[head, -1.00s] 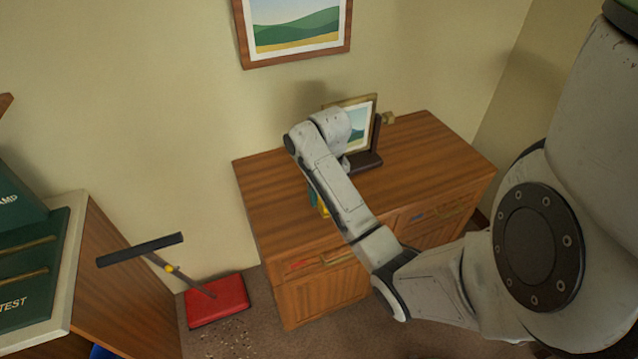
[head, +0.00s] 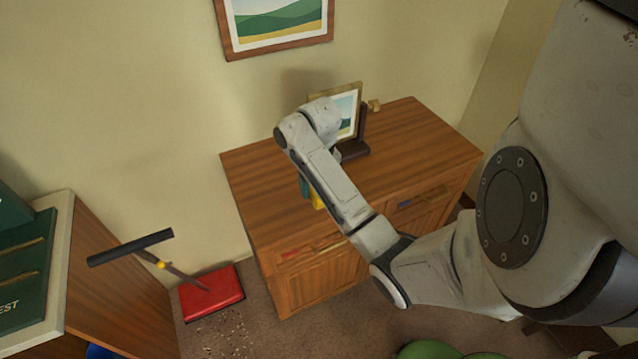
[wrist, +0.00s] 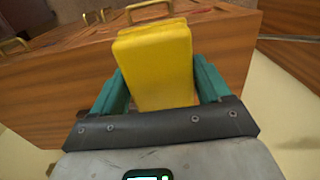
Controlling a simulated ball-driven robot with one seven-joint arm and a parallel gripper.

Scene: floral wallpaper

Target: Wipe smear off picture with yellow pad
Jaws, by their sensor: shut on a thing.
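My gripper (wrist: 157,72) is shut on the yellow pad (wrist: 155,60), a thick block between teal fingers in the wrist view. A larger framed landscape (head: 275,25) hangs on the wall, cut off at the top. I cannot make out a smear on either. The pad is apart from both pictures.
The wooden cabinet (head: 252,180) stands against the wall; its brass handles (wrist: 150,5) show close by in the wrist view. At left are a shelf unit (head: 110,270) and a red dustpan (head: 212,291) on the carpet. The cabinet top's left part is clear.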

